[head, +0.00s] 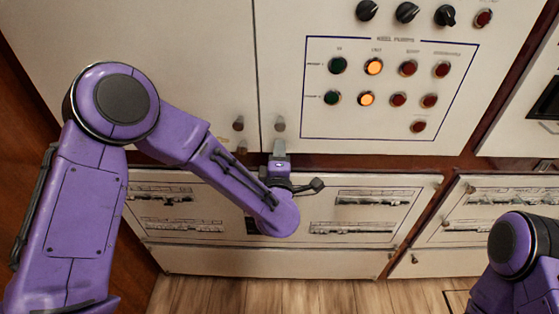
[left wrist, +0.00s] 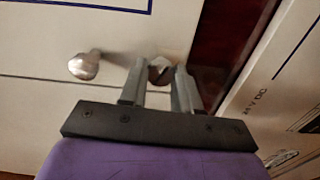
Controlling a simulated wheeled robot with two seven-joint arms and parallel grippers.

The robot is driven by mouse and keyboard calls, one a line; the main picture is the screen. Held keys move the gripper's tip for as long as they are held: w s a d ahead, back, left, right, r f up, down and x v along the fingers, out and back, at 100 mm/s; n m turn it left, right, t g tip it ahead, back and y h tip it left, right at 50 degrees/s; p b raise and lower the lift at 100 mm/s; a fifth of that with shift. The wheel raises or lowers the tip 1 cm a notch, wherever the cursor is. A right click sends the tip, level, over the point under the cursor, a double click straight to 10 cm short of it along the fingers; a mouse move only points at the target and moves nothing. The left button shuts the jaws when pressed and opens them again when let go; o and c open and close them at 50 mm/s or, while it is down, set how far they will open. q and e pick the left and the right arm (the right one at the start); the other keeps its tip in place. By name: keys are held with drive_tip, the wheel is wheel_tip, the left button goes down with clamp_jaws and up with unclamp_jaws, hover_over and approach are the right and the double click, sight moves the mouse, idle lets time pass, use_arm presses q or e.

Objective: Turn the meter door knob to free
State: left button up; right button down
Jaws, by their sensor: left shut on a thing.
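My left gripper (head: 281,150) reaches up to the lower left corner of the white cabinet door with the lamp panel. It is shut on a small metal knob (left wrist: 160,72), which shows between its fingers in the left wrist view. In the head view the gripper hides this knob. A second knob (head: 279,124) stands free just above it on the same door, and it also shows in the left wrist view (left wrist: 83,66). No label beside the held knob is readable, and its turn angle is hard to tell. My right gripper is out of view.
Two more knobs, an upper one (head: 238,123) and a lower one (head: 241,146), sit on the door to the left. The lamp panel (head: 390,122) has green, orange and red lamps, with black rotary switches (head: 406,13) above. Printed lower panels (head: 372,205) lie below a red-brown strip.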

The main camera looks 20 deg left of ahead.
use_arm(q)
drive_tip(key=shift+n+b, duration=1.9)
drive_tip(key=shift+n, duration=0.7)
drive_tip(key=o, duration=1.1)
drive_tip(key=shift+c, duration=0.2)
drive_tip(key=shift+s, duration=0.1)
drive_tip(key=b+v, duration=0.2)
drive_tip(key=v, duration=0.8)
drive_tip(key=shift+s, duration=0.2)
drive_tip(key=shift+d, duration=0.1)
